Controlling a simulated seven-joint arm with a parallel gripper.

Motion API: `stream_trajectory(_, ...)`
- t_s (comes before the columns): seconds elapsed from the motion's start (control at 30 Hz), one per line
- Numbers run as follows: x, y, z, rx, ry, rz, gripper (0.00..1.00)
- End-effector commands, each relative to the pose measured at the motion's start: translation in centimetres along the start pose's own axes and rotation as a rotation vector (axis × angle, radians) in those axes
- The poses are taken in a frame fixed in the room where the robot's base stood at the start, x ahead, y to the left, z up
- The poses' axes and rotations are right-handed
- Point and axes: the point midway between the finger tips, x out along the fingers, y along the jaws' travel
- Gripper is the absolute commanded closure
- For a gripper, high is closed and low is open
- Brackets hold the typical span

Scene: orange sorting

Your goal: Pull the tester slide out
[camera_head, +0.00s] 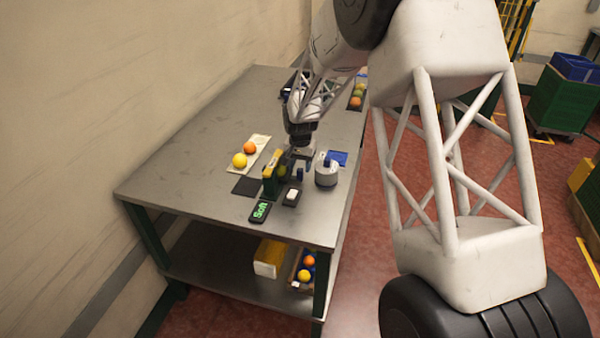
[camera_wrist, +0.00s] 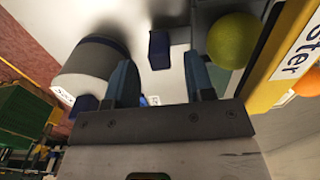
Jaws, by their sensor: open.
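The tester (camera_head: 271,178) is a yellow and dark green upright device on the table. Its yellow side, with part of the lettering "ster", shows at the right of the wrist view (camera_wrist: 285,60). A yellow-green ball (camera_wrist: 233,40) sits beside that side. A small dark blue block (camera_wrist: 159,48), perhaps the slide's handle, stands on a pale surface; in the head view a blue post (camera_head: 300,174) stands right of the tester. My gripper (camera_head: 302,154) is over the table just behind the tester. Its fingers (camera_wrist: 160,70) are open and empty, with the block ahead between them.
A display reading "Soft" (camera_head: 260,211) and a white-button box (camera_head: 291,197) lie in front. A pale tray (camera_head: 261,146) with two fruits is at left.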

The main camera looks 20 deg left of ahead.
Motion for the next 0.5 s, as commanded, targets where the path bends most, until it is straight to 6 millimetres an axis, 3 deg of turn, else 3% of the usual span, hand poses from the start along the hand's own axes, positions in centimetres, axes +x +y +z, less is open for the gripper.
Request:
stream_trajectory(0.2, 2.4, 0.0, 0.1, 0.0, -0.001, 0.001, 0.51)
stream_trajectory(0.5, 3.3, 0.0, 0.0, 0.0, -0.001, 0.0, 0.51)
